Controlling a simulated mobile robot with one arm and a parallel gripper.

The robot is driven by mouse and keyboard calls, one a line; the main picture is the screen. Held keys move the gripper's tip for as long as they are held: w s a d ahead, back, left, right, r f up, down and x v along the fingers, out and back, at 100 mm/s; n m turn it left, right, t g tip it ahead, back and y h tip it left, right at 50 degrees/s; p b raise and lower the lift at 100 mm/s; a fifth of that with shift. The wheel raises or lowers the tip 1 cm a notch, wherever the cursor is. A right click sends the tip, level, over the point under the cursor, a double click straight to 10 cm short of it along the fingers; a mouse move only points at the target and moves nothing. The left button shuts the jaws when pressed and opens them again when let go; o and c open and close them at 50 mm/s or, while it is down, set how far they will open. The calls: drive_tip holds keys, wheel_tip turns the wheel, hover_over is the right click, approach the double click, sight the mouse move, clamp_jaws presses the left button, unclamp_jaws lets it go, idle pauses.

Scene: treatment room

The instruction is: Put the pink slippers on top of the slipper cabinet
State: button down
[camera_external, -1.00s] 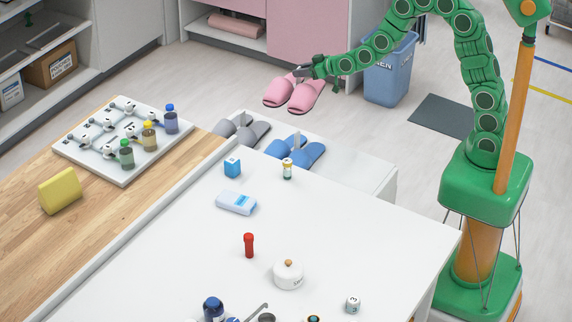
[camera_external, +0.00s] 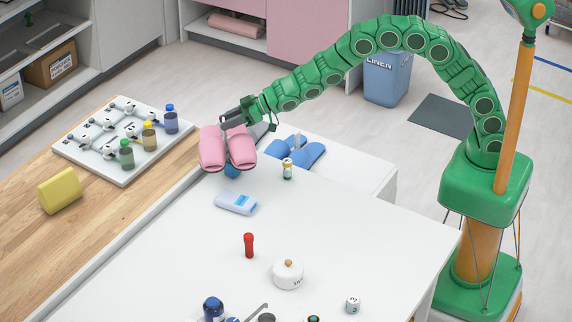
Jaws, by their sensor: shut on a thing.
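The pink slippers (camera_external: 240,149) hang as a pair from my gripper (camera_external: 228,120), which is shut on them. They are in the air and, in the picture, cover most of the grey slippers and part of a small blue box. The slipper cabinet (camera_external: 372,178) is the low white unit behind the white table. Blue slippers (camera_external: 304,152) rest on its top. A bit of the grey slippers (camera_external: 262,130) shows to the left of the blue pair. The exact height of the pink slippers above the surfaces cannot be told.
The white table (camera_external: 340,235) in front holds a light-blue pack (camera_external: 236,203), a small bottle (camera_external: 287,168), a red tube (camera_external: 249,245) and a white lidded pot (camera_external: 288,273). A tray of bottles (camera_external: 125,160) stands left. A blue linen bin (camera_external: 387,80) stands behind my arm.

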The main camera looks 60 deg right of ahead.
drive_tip(key=s+a+n+g+y, duration=0.1)
drive_tip(key=s+a+n+g, duration=0.1)
drive_tip(key=s+a, duration=0.9)
drive_tip(key=s+a+n+g+y, duration=0.1)
drive_tip(key=s+a, duration=0.5)
drive_tip(key=a, duration=0.9)
drive_tip(key=s+a+n+g+y, duration=0.1)
drive_tip(key=s+a+n+g, duration=0.1)
drive_tip(key=s+a, duration=0.9)
drive_tip(key=shift+w+a+f, duration=0.35)
drive_tip(key=shift+a+f, duration=0.05)
drive_tip(key=shift+f, duration=1.15)
drive_tip(key=shift+w+a+f, duration=0.35)
drive_tip(key=shift+w+f, duration=0.05)
drive_tip(key=shift+f, duration=1.15)
drive_tip(key=shift+w+a+f, duration=0.35)
drive_tip(key=shift+a+f, duration=0.05)
drive_tip(key=shift+f, duration=1.15)
drive_tip(key=shift+f, duration=0.15)
drive_tip(key=c, duration=0.8)
unclamp_jaws()
